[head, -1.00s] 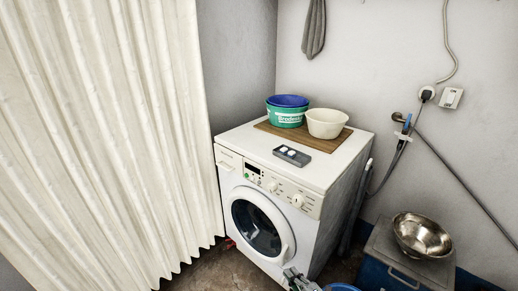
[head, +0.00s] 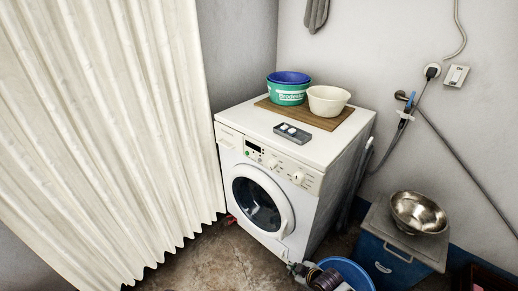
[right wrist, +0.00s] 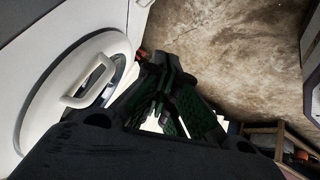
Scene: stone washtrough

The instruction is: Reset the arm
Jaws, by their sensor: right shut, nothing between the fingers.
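My right gripper (head: 298,270) is at the bottom edge of the head view, low in front of the washing machine (head: 325,210) and beside the blue tub (head: 352,270). In the right wrist view its dark fingers with green pads (right wrist: 165,95) are together, with nothing between them. The machine's round door (head: 262,205) is closed, and its white rim and handle (right wrist: 90,80) are close on the left of the wrist view. I see no contact between the gripper and the door. My left gripper is in neither view.
On the machine are a wooden board (head: 318,117), a green tub (head: 288,92), a cream bowl (head: 327,100) and a small grey tray (head: 292,133). A steel bowl (head: 418,213) sits on a blue box (head: 395,262) at right. A curtain (head: 100,130) hangs left. Bare floor (head: 205,255) lies between.

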